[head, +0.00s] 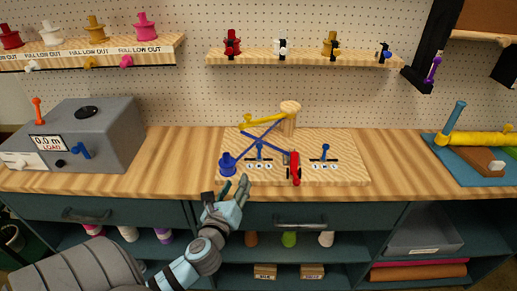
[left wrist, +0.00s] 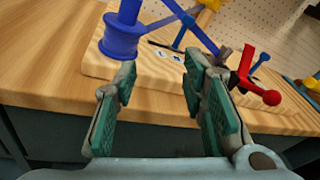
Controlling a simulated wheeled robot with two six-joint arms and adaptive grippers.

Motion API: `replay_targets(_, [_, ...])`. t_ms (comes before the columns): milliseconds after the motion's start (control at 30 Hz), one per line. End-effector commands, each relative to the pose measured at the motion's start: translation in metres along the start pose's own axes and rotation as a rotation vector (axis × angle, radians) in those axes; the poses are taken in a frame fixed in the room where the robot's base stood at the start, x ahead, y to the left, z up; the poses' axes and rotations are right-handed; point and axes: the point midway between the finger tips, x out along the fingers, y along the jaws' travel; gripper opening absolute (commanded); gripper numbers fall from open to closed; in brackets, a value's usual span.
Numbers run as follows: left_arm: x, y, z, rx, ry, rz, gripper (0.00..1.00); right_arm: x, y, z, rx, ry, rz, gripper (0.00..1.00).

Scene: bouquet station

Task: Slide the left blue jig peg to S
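The left blue jig peg (head: 259,149) stands upright near the middle of its dark slot on the wooden jig board (head: 350,170). A small letter label (head: 259,166) lies in front of it, too small to read surely. The peg also shows in the left wrist view (left wrist: 182,34), beyond my fingers and partly crossed by a blue strand. The right blue peg (head: 324,151) stands in a similar slot. My left gripper (head: 234,186) is at the board's front left edge, short of the peg; its fingers are apart and empty in the left wrist view (left wrist: 160,78). My right gripper is out of view.
A blue spool (head: 227,163) stands left of the peg, close to my left gripper. Blue strands and a yellow piece (head: 262,119) cross behind the peg, near a wooden post (head: 289,115). A red-handled tool (head: 294,167) stands between the pegs. The table front is clear.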

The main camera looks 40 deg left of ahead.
Motion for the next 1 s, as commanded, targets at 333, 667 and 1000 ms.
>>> replay_targets(333, [0.044,-0.031,0.023,0.417,-0.101,-0.129,0.38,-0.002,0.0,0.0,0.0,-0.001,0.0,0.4])
replay_targets(667, [0.129,-0.042,0.027,0.41,-0.097,-0.126,0.38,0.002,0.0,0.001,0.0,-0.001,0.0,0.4])
replay_targets(1000, [0.155,-0.045,0.028,0.411,-0.095,-0.127,0.38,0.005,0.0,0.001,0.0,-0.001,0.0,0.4])
